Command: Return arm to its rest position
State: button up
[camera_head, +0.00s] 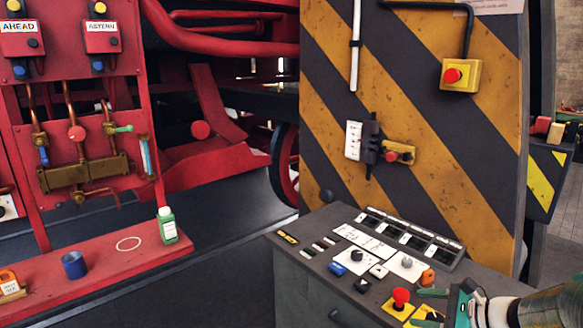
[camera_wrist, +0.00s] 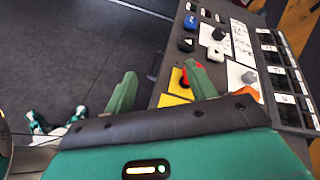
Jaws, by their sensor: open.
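My gripper (camera_wrist: 162,90) is open, its two green fingers apart with nothing between them in the wrist view. In the head view my gripper (camera_head: 432,306) shows at the lower right, over the near right corner of the grey control console (camera_head: 300,262). A red mushroom button (camera_head: 401,297) on a yellow plate stands just left of the fingers. In the wrist view the red button (camera_wrist: 186,80) is partly hidden behind the right finger. I cannot tell whether the finger touches it.
The console top carries a blue button (camera_head: 355,255), a grey knob (camera_head: 407,261) and an orange part (camera_head: 428,277). A striped panel (camera_head: 420,130) rises behind it. A red bench (camera_head: 100,265) at left holds a green bottle (camera_head: 166,225) and a blue cup (camera_head: 74,265). Floor between is clear.

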jog(key=s+a+r+n+g+h, duration=0.25)
jog(key=s+a+n, duration=0.2)
jog(key=a, duration=0.25)
jog(key=s+a+r+n+g+h, duration=0.1)
jog(key=s+a+r+n+g, duration=0.2)
jog(key=a+n, duration=0.4)
jog(key=s+a+r+n+t+h, duration=0.1)
jog(key=s+a+n+h, duration=0.1)
jog(key=s+n, duration=0.3)
jog(key=s+a+r+n+t+h, duration=0.1)
jog(key=s+a+r+n+h, duration=0.1)
jog(key=s+n, duration=0.3)
jog(key=shift+s+r+h, duration=0.25)
jog(key=shift+s+h, duration=0.6)
jog(key=shift+s, duration=0.2)
jog(key=shift+a, duration=0.1)
